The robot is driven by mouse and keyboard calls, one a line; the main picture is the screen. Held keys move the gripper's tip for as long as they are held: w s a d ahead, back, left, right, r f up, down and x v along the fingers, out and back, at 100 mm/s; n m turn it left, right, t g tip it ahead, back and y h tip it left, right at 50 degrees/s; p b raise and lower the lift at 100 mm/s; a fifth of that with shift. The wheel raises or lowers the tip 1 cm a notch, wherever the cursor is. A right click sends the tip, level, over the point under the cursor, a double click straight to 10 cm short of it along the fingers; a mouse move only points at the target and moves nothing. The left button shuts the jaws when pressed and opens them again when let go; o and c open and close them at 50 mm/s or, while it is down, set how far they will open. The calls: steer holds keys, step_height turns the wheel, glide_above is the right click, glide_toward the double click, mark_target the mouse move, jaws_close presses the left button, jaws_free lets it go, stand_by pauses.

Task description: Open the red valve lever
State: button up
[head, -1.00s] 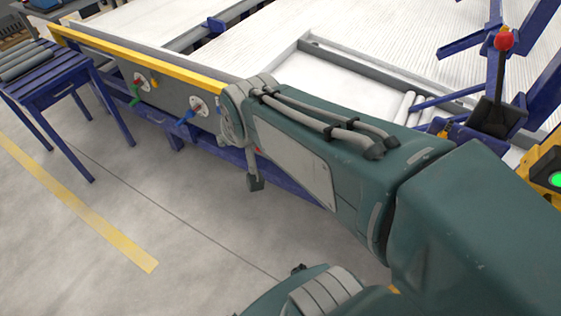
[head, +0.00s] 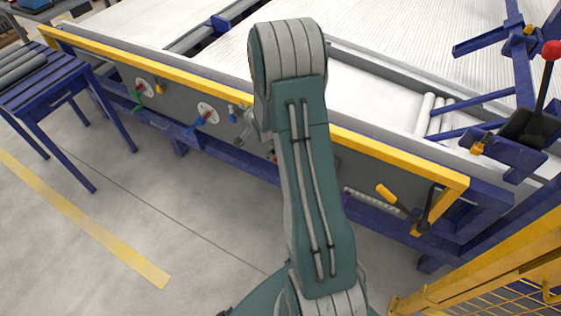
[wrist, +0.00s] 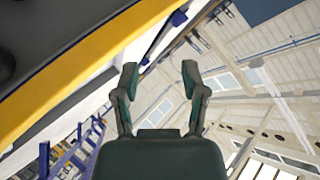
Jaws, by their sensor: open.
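In the head view, a panel under a yellow rail (head: 110,62) carries valve levers on round white plates: a green lever (head: 138,97) and a blue lever (head: 196,122). A small red patch (head: 272,157) shows beside my arm. It may be part of the red valve lever, but my arm covers most of that spot. My gripper (wrist: 160,76) is open and empty in the wrist view, its two fingers spread apart and nothing between them.
A red-knobbed black lever (head: 549,60) stands at upper right. A yellow-handled lever (head: 392,196) is at the panel's right end. A blue table with pipes (head: 45,88) stands left, a yellow mesh fence (head: 490,280) lower right. The floor in front of the panel is clear.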

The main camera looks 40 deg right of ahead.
steer(key=s+d+f+m+t, duration=0.1)
steer(key=d+f+m, duration=0.25)
steer(key=f, duration=0.65)
steer(key=s+d+f+m+t+h, duration=0.1)
steer(key=s+f+m+t+h, duration=0.15)
steer(key=s+f, duration=0.6)
steer(key=s+f+m+t+h, duration=0.1)
steer(key=s+f+m, duration=0.4)
steer(key=f, duration=0.6)
steer(key=shift+n, duration=0.4)
steer(key=x, duration=0.9)
steer(key=shift+w+d, duration=0.3)
steer(key=shift+d, duration=0.05)
jaws_close()
